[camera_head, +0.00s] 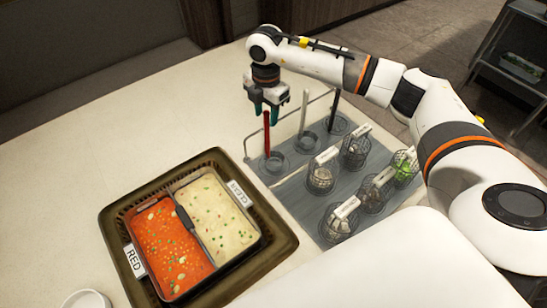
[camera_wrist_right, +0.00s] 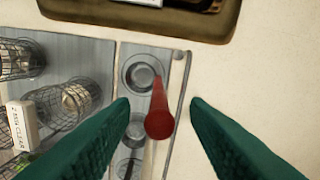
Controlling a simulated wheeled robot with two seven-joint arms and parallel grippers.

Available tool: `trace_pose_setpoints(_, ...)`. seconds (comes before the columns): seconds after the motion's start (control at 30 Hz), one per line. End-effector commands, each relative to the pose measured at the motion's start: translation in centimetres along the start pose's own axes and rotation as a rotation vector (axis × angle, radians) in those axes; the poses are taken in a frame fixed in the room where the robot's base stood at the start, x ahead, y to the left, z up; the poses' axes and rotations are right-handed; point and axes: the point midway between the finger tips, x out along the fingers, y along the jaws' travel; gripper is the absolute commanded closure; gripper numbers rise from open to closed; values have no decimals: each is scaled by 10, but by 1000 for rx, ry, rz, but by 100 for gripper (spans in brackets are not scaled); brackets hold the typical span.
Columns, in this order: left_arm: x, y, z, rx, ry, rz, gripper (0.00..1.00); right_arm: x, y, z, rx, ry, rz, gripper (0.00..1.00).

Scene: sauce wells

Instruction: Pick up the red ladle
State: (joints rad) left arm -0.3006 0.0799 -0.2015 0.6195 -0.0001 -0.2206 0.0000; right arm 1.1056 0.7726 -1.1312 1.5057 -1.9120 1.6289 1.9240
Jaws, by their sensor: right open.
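The red ladle (camera_head: 267,134) stands upright with its bowl in a round well at the left end of the grey rack. Its red handle (camera_wrist_right: 159,122) points up at the camera in the right wrist view, between the two green fingers. My right gripper (camera_head: 265,110) is open, pointing down over the top of the handle, with one finger on either side. Gaps show between the handle and both fingers in the wrist view. My left gripper is not in view.
A white-handled ladle (camera_head: 304,112) and a black-handled one (camera_head: 336,112) stand in wells farther along the rack (camera_head: 292,196). Several wire baskets (camera_head: 355,152) with tags stand beside them. A brown tray (camera_head: 119,222) holds red and cream sauces.

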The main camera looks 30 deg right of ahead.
Motion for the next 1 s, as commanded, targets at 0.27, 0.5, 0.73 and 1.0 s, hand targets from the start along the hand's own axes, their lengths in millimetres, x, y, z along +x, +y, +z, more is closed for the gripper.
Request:
trace_pose_setpoints(0.27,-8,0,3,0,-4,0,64,27,0,0,-1,0,0,58)
trace_pose_setpoints(0.5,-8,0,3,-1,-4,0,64,27,0,0,-1,0,-1,66)
trace_pose_setpoints(0.73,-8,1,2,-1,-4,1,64,27,0,0,-1,-1,-1,100)
trace_pose_setpoints(1.0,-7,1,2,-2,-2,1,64,26,0,0,-1,-1,-3,100)
